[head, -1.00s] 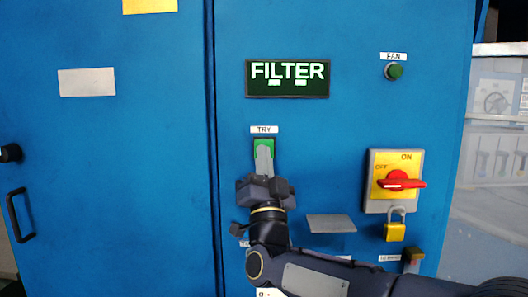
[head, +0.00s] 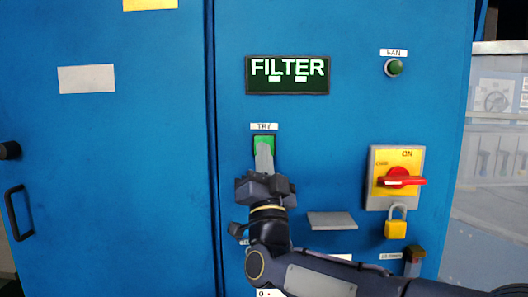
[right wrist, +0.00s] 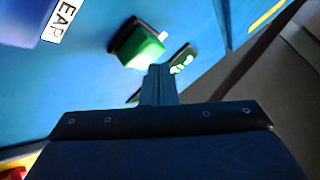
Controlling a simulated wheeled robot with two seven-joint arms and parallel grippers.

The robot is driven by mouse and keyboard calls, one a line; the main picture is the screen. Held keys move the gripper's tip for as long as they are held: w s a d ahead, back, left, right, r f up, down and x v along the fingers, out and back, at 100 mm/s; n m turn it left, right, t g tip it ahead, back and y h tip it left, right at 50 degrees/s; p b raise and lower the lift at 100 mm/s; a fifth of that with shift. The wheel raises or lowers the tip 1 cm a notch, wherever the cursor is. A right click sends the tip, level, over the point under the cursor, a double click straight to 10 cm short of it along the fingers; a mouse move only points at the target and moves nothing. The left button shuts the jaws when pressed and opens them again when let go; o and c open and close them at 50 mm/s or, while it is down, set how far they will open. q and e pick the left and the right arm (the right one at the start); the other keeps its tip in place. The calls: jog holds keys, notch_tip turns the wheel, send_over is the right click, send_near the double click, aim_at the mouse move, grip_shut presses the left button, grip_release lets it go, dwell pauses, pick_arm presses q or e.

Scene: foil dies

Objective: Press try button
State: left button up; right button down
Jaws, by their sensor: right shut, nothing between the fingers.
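The green try button (head: 264,140) sits in a dark frame under the TRY label (head: 264,126) on the blue cabinet. My right gripper (head: 264,147) is shut and empty. Its grey fingers overlap the lower part of the button in the head view. In the right wrist view, the green button (right wrist: 143,48) shows just beyond the fingertips (right wrist: 156,72). I cannot tell whether they touch it. My left gripper is not in view.
The lit FILTER display (head: 287,87) is above the button. A green FAN button (head: 394,68) is at upper right. A red rotary switch (head: 399,178) on a yellow plate, a yellow padlock (head: 396,229) and a grey ledge (head: 331,220) are right of my gripper.

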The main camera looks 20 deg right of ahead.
jog(key=shift+s, duration=0.2)
jog(key=shift+s+a, duration=0.1)
jog(key=s+b, duration=0.1)
jog(key=s, duration=0.1)
jog(key=s+a+b, duration=0.1)
jog(key=s, duration=0.1)
jog(key=shift+s+a+b, duration=0.15)
jog(key=shift+s+b, duration=0.15)
jog(key=shift+s, duration=0.05)
dwell(0.5)
